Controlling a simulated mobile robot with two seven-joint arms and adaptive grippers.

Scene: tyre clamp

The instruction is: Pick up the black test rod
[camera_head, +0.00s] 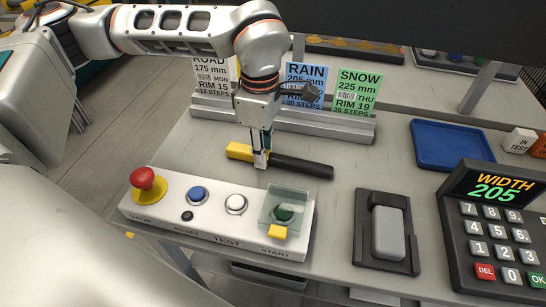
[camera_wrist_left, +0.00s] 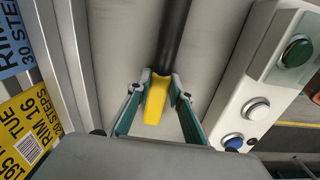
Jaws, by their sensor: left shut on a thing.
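The black test rod (camera_head: 302,166) has a yellow end (camera_head: 239,151) and lies level behind the button panel. In the left wrist view the black part (camera_wrist_left: 175,35) runs away from me and the yellow end (camera_wrist_left: 155,103) is between my fingers. My left gripper (camera_head: 262,160) points down and is shut on the rod near where yellow meets black. It also shows in the left wrist view (camera_wrist_left: 160,85). I cannot tell whether the rod touches the table or is just above it. My right gripper is not in view.
A button panel (camera_head: 188,216) with a red stop knob (camera_head: 143,179) stands in front. Behind is a rack (camera_head: 345,126) of RAIN and SNOW cards. A black cradle with a grey block (camera_head: 388,233), a WIDTH keypad (camera_head: 495,225) and a blue tray (camera_head: 440,150) stand to the right.

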